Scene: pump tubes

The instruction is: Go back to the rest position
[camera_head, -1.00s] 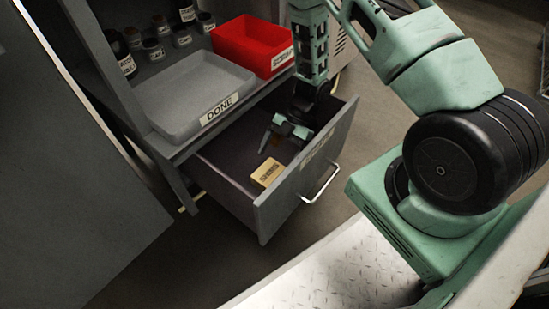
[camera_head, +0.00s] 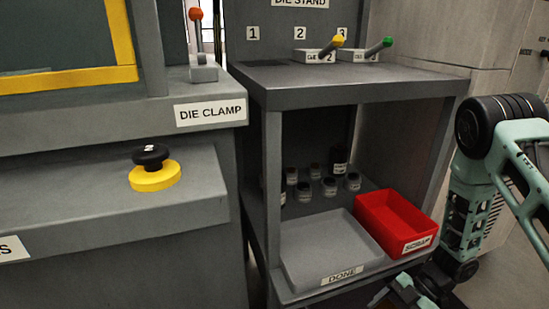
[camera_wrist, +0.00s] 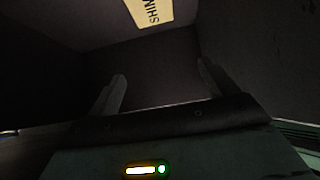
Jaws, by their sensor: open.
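My gripper (camera_wrist: 161,75) shows in the wrist view with its two fingers spread apart and nothing between them. A tan block labelled SHIM (camera_wrist: 153,11) lies ahead of the fingers at the top edge of that view, apart from them. Dark drawer walls (camera_wrist: 45,75) surround the gripper. In the head view, my gripper (camera_head: 400,293) shows only partly at the bottom edge, below the red bin and in front of the cabinet. The drawer's inside and the block are out of the head view.
A grey DONE tray (camera_head: 330,245) and a red SCRAP bin (camera_head: 398,222) stand on the shelf above, with several small jars (camera_head: 330,187) behind. The die stand top (camera_head: 350,82) holds two levers. A yellow-based black button (camera_head: 154,170) sits on the machine at left.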

